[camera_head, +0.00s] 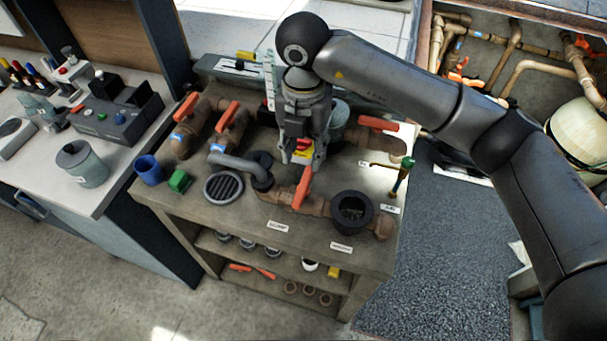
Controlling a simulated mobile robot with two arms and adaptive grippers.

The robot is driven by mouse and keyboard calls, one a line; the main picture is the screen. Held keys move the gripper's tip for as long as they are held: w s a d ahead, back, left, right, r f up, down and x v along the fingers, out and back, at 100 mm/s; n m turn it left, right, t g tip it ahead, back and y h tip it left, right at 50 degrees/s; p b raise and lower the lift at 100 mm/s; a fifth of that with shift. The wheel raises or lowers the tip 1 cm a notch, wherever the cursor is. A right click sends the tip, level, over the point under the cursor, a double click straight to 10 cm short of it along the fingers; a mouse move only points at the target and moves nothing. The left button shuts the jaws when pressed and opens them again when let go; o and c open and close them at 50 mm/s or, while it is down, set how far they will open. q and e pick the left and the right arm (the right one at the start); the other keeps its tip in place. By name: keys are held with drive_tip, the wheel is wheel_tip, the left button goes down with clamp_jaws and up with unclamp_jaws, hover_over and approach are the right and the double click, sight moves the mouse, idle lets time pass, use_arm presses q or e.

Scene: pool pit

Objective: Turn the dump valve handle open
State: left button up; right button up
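Several orange valve handles sit on brown pipes on the workbench top. The nearest one, a handle (302,188) at the front middle, stands up at a tilt from a horizontal pipe, and its upper end meets the fingertip area of my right gripper (304,161). The labels are too small to read, so I cannot tell for certain which handle is the dump valve. My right gripper points down over the bench. Its fingers overlap a yellow and red part, and their gap is not clear. My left gripper is out of view.
The workbench (235,235) also holds a round grate (223,187), a dark open cup (352,211), a blue cup (149,170) and a green block (180,181). Another orange handle (378,124) lies behind, to the right. A counter (112,180) stands left. Dark gravel (440,260) lies right.

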sight(303, 184)
wheel_tip(303, 184, down, 9)
drive_tip(key=p, duration=0.3)
drive_tip(key=shift+s+f+p, duration=0.15)
drive_tip(key=shift+p, duration=0.25)
drive_tip(key=shift+f, duration=0.55)
clamp_jaws()
